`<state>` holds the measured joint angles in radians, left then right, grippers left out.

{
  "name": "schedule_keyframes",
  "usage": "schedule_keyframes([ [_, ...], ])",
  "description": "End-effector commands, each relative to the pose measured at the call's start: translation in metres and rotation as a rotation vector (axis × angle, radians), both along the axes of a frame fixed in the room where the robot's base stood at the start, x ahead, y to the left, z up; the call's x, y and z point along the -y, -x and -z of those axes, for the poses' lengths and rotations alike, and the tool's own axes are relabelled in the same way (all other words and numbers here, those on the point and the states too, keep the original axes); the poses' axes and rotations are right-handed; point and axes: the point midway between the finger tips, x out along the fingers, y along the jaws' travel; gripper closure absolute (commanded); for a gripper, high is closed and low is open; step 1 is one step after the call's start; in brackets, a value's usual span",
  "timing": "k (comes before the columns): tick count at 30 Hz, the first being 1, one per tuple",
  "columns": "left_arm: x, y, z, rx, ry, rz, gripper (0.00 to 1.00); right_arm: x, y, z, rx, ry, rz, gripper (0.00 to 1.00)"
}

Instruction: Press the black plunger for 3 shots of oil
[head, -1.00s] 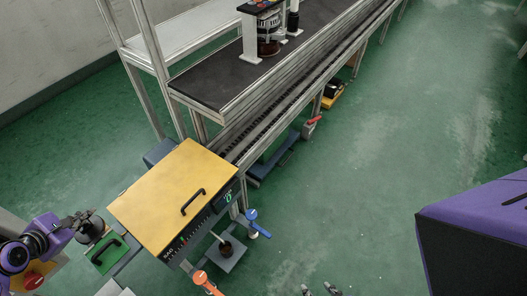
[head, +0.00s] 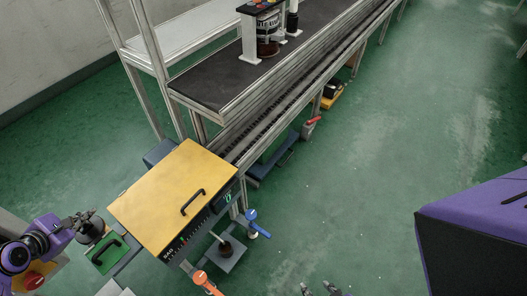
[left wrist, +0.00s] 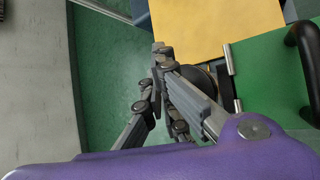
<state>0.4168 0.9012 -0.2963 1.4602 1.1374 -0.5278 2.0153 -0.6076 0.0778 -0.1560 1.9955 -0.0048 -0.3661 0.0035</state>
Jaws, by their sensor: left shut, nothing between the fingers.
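A dark round-topped part (head: 92,232), apparently the black plunger, stands beside the green box at the lower left. Its top is partly covered by my left gripper (head: 86,214), which is shut and empty above or against it. Contact cannot be told. In the left wrist view the shut fingers (left wrist: 160,58) point away from the camera, and the dark round part (left wrist: 208,72) shows behind them, partly hidden. My right gripper (head: 319,290) shows only as two grey tips, set apart, at the bottom edge.
A green box (head: 107,262) with a black handle and a yellow-lidded machine (head: 160,192) stand close to the right. A blue-handled lever (head: 252,218) and an orange-handled one (head: 204,280) stick out nearby.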

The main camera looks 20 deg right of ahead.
Motion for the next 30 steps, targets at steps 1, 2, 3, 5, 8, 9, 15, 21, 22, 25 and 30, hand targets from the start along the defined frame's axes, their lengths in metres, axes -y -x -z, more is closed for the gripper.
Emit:
schedule_keyframes([
  [1, -0.001, 0.0, -0.004, 0.0, -0.001, -0.001, 1.0, 0.0, -0.006, -0.005, 0.012, -0.001, -0.001, 0.6],
  [2, -0.001, 0.0, -0.005, 0.0, -0.001, -0.001, 1.0, 0.0, -0.007, -0.007, 0.015, -0.001, -0.001, 0.6],
  [3, -0.001, 0.0, -0.007, 0.0, -0.001, -0.001, 1.0, 0.0, -0.009, -0.009, 0.018, 0.0, -0.001, 0.6],
  [5, -0.001, 0.0, -0.01, 0.0, -0.001, -0.001, 1.0, 0.0, -0.011, -0.012, 0.023, 0.0, -0.001, 0.6],
  [8, -0.001, 0.0, -0.014, 0.002, -0.002, -0.001, 1.0, 0.0, -0.015, -0.017, 0.032, 0.0, -0.001, 0.6],
  [9, -0.001, 0.0, -0.016, 0.002, -0.001, 0.0, 1.0, 0.0, -0.016, -0.019, 0.036, 0.0, -0.001, 0.6],
  [15, -0.001, 0.0, -0.021, 0.002, 0.0, -0.001, 1.0, -0.001, -0.021, -0.025, 0.047, -0.001, -0.001, 0.6],
  [21, -0.001, 0.0, -0.019, 0.001, 0.0, -0.001, 1.0, -0.001, -0.02, -0.024, 0.045, -0.001, -0.001, 0.6],
  [22, -0.001, 0.0, -0.019, 0.001, 0.0, -0.001, 1.0, -0.001, -0.02, -0.024, 0.045, -0.001, -0.001, 0.6],
  [25, -0.001, 0.0, -0.021, 0.001, 0.0, -0.001, 1.0, 0.0, -0.021, -0.025, 0.047, -0.001, -0.001, 0.6],
  [30, -0.001, -0.001, -0.031, 0.004, 0.001, -0.001, 1.0, 0.0, -0.028, -0.034, 0.063, -0.001, 0.0, 0.6],
])
